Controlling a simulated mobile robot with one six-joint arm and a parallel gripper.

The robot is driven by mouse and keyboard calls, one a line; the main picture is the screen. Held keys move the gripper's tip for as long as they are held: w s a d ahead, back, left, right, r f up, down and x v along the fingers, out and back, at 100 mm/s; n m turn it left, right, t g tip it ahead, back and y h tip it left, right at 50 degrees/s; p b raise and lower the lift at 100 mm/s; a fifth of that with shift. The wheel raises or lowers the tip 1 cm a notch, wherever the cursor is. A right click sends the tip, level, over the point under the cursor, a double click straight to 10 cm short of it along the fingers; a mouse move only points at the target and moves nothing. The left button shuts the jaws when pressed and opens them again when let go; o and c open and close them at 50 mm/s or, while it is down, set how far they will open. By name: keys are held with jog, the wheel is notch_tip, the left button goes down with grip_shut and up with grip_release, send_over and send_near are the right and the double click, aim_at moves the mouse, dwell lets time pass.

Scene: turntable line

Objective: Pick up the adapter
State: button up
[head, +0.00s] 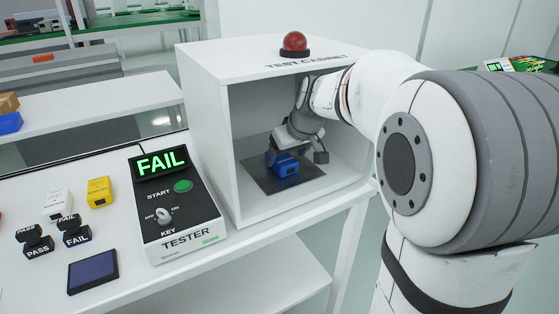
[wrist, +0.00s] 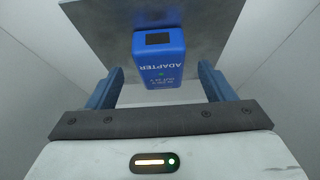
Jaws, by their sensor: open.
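The blue adapter (head: 286,164) sits on a dark plate (head: 262,178) inside the white test cabinet (head: 208,130). In the wrist view the adapter (wrist: 160,55) has a dark port on one end and the upside-down label ADAPTER. My gripper (wrist: 160,88) is open, with one blue finger on each side of the adapter's near end. Gaps show between the fingers and the adapter. In the head view my gripper (head: 296,150) is inside the cabinet at the adapter and partly hides it.
The tester (head: 175,215) left of the cabinet displays FAIL. White (head: 56,203) and yellow (head: 100,192) adapters, PASS (head: 38,248) and FAIL (head: 76,236) stamps and a dark blue pad (head: 93,271) lie on the table. A red lamp (head: 295,42) tops the cabinet, whose walls surround my gripper.

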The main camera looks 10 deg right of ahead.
aim_at(284, 158)
jog(key=x, duration=0.3)
jog(key=shift+w+a+b, duration=0.1)
jog(key=shift+w+b, duration=0.15)
jog(key=shift+b, duration=0.05)
jog(key=c, duration=1.2)
